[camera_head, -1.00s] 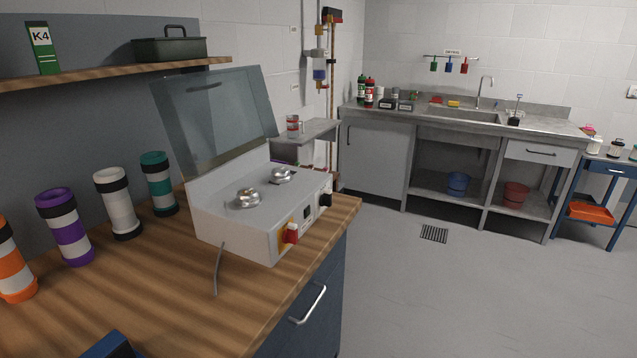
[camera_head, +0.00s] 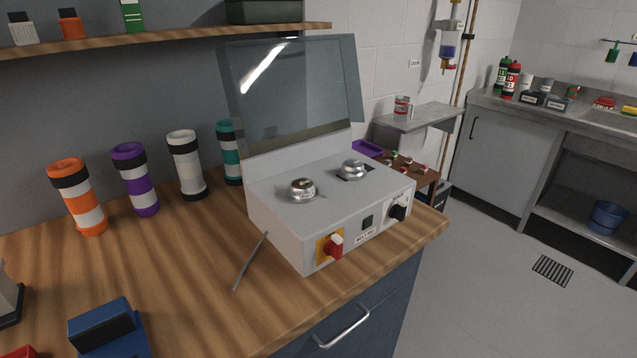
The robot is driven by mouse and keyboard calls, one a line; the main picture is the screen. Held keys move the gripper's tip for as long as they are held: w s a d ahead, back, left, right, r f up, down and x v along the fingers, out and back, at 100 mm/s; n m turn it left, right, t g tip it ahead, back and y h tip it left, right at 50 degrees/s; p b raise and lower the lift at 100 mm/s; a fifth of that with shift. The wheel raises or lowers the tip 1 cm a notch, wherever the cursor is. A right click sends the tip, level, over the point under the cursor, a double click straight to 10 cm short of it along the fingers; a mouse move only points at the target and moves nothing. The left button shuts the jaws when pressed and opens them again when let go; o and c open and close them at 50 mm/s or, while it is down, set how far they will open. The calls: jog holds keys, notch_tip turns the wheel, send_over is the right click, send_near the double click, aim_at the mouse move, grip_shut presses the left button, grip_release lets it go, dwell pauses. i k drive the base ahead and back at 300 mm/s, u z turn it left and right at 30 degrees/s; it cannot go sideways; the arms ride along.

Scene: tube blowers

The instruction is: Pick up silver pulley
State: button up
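Two silver pulley-like round parts sit on top of a white machine (camera_head: 330,213) on the wooden bench. One silver pulley (camera_head: 302,189) is at the left of the top plate, with a thin pin or lever beside it. The other silver pulley (camera_head: 352,169) is farther back and to the right, by a dark opening. I cannot tell from the picture which one the task names. The machine's clear lid (camera_head: 290,95) stands raised behind them. My gripper is not in view.
Orange, purple, white and teal banded cylinders (camera_head: 133,178) stand along the wall. A thin grey rod (camera_head: 250,262) lies before the machine. A blue block-like object (camera_head: 108,328) is at the front left. Open bench (camera_head: 190,270) lies between.

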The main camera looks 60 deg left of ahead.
aim_at(297, 194)
jog(key=u, duration=0.45)
jog(key=i, duration=0.8)
jog(key=u, duration=0.9)
jog(key=i, duration=0.25)
jog(key=u, duration=0.15)
